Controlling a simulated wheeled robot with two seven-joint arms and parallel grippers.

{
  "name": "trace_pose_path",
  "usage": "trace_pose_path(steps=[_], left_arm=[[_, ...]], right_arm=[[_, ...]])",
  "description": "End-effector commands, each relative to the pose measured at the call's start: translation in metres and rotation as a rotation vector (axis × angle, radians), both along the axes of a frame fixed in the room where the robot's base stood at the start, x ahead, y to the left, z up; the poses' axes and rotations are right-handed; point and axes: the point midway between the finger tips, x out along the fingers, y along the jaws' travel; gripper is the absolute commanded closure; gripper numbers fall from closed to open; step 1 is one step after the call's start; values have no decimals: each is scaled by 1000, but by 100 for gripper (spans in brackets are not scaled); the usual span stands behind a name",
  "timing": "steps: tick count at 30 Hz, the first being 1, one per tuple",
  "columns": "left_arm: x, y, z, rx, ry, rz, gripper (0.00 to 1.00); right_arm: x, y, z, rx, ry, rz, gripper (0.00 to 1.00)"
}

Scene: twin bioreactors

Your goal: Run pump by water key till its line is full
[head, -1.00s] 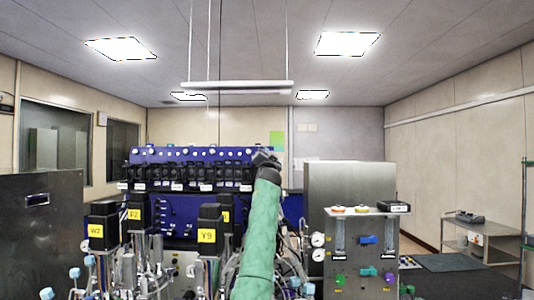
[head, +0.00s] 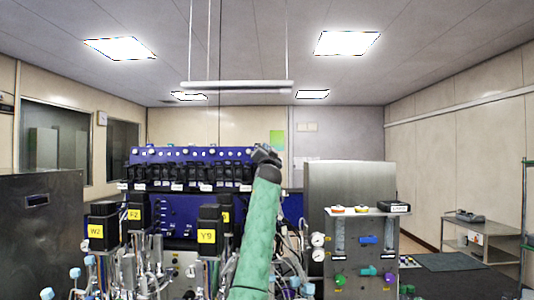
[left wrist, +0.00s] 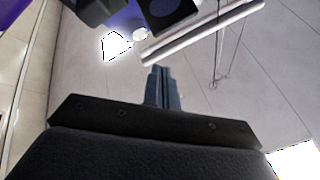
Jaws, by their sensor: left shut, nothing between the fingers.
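A blue bioreactor cabinet (head: 180,215) stands ahead, with a row of black pump heads (head: 190,175) and white labels below them. Its lettering is too small to read, and I cannot tell which pump or key is the water one. My left gripper (head: 265,152), on a green-sleeved arm, is at the right end of the pump row, partly hidden by its own wrist. In the left wrist view its fingers (left wrist: 161,88) are shut with nothing between them. A black block (left wrist: 168,12) hangs over the upper edge there, beyond the fingertips. My right gripper is not in view.
Black motors with yellow tags, such as W2 (head: 96,232) and Y9 (head: 207,236), stand in front among tubes and fittings. A grey panel (head: 350,255) with gauges and coloured knobs is at the right. A metal cart (head: 480,240) stands farther right.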

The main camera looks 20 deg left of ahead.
Motion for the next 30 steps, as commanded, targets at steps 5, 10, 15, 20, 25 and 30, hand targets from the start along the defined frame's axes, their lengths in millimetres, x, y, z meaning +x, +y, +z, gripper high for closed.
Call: trace_pose_path(steps=[5, 10, 15, 20, 25, 30], left_arm=[[-13, -3, 2, 1, 0, 1, 100], [-26, -6, 4, 1, 1, 2, 100], [-36, -9, 6, 1, 3, 1, 100], [-39, -9, 5, 1, 5, 3, 100], [-39, -9, 5, 1, 6, 3, 100], [-39, -9, 4, 1, 6, 3, 100]], right_arm=[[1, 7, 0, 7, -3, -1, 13], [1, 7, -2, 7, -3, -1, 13], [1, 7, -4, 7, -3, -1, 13], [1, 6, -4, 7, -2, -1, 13], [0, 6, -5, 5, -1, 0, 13], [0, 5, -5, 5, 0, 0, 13]])
